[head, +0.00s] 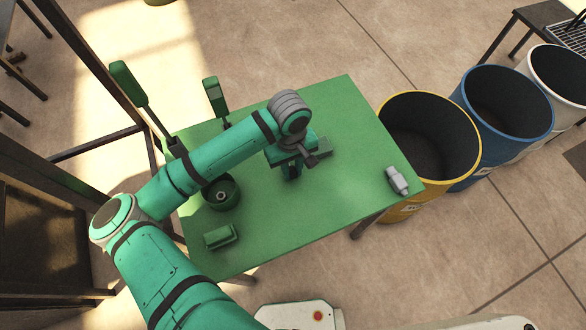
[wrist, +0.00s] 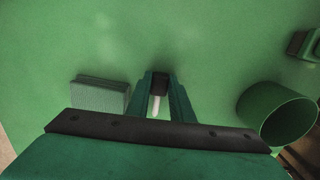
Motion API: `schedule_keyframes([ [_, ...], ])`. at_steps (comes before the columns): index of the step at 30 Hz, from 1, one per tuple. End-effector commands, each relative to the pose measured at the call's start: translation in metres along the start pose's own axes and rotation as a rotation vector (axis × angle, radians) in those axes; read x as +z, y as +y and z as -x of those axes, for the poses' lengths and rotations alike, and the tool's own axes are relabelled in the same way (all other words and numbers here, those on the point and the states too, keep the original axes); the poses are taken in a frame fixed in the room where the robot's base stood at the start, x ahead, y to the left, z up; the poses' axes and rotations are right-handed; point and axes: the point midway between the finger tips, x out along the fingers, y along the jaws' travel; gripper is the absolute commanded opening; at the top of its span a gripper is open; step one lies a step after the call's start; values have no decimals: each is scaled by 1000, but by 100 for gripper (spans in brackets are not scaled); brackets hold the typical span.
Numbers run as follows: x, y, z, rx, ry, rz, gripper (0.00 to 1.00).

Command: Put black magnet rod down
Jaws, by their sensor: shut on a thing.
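The black magnet rod (wrist: 159,83) shows in the wrist view as a black end with a pale, thin shaft between my fingers. My gripper (wrist: 160,100) is shut on it. In the head view my gripper (head: 292,172) is over the middle of the green table (head: 345,110), pointing down. The rod cannot be made out there, as the gripper and wrist cover it. I cannot tell whether the rod touches the table top.
A grey-green block (head: 323,147) lies close beside my gripper. A round green pot (head: 221,194) and a green block (head: 219,236) are on the left. A grey fitting (head: 397,180) lies near the right edge. Yellow (head: 440,170) and blue (head: 520,130) drums stand beyond it.

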Motion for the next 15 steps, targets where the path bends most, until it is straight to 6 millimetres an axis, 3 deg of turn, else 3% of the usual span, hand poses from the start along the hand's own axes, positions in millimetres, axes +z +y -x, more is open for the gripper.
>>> schedule_keyframes([
  [14,0,3,-6,-1,2,-6,0],
  [15,0,2,-6,0,2,-5,27],
])
